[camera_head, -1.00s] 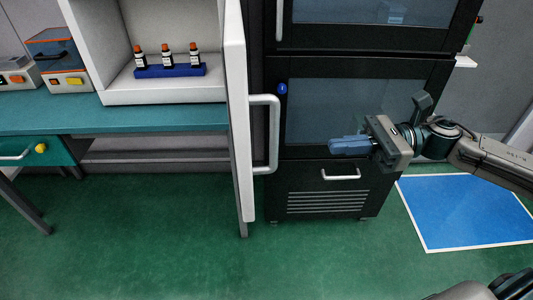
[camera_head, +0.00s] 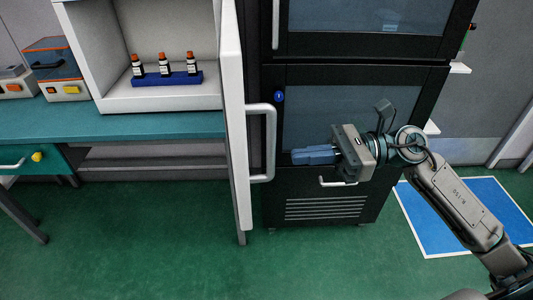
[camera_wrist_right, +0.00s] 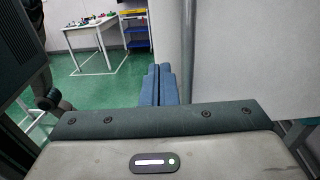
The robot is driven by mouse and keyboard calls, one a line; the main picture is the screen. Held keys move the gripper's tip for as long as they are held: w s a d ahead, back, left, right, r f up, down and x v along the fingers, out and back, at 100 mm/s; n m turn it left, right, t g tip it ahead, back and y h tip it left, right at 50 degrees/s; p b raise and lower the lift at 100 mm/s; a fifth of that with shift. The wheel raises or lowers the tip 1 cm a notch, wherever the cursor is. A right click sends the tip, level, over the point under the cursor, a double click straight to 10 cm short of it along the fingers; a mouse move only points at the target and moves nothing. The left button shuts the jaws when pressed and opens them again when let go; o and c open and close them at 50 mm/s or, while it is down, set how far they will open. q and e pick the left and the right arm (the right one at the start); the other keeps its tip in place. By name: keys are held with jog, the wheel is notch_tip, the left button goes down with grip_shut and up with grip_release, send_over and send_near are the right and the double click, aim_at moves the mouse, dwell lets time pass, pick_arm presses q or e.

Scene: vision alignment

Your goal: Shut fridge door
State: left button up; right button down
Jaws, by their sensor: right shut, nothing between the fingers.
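The white fridge (camera_head: 140,60) stands open on the bench at the left, with bottles inside. Its white door (camera_head: 235,120) is swung out toward me and seen nearly edge-on. A pale grey bar handle (camera_head: 270,145) sits on the door's right face. My right gripper (camera_head: 296,155) is shut and empty, to the right of the handle and apart from it in the head view, fingertips pointing left. In the right wrist view its blue fingers (camera_wrist_right: 158,84) are together, beside a grey vertical bar (camera_wrist_right: 188,50) and a pale panel (camera_wrist_right: 250,60). My left gripper is not in view.
A dark cabinet (camera_head: 325,205) with glass doors stands behind my right arm. A blue rack (camera_head: 166,79) holds three orange-capped bottles inside the fridge. A teal bench (camera_head: 110,123) runs under it. Green floor (camera_head: 150,240) is clear in front.

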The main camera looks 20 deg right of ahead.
aim_at(270, 158)
jog(key=shift+w+a+r+p, duration=0.15)
jog(key=shift+a+p, duration=0.4)
jog(key=shift+a, duration=0.55)
jog(key=shift+w+a+f+p, duration=0.1)
jog(key=shift+w+a+p, duration=0.3)
jog(key=shift+a, duration=0.7)
jog(key=shift+w+a+r+p, duration=0.1)
jog(key=shift+a+p, duration=0.55)
jog(key=shift+a, duration=0.45)
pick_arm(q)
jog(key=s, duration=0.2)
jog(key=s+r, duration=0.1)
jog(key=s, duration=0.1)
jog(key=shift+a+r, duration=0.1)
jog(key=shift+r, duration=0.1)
pick_arm(e)
jog(key=shift+a, duration=0.35)
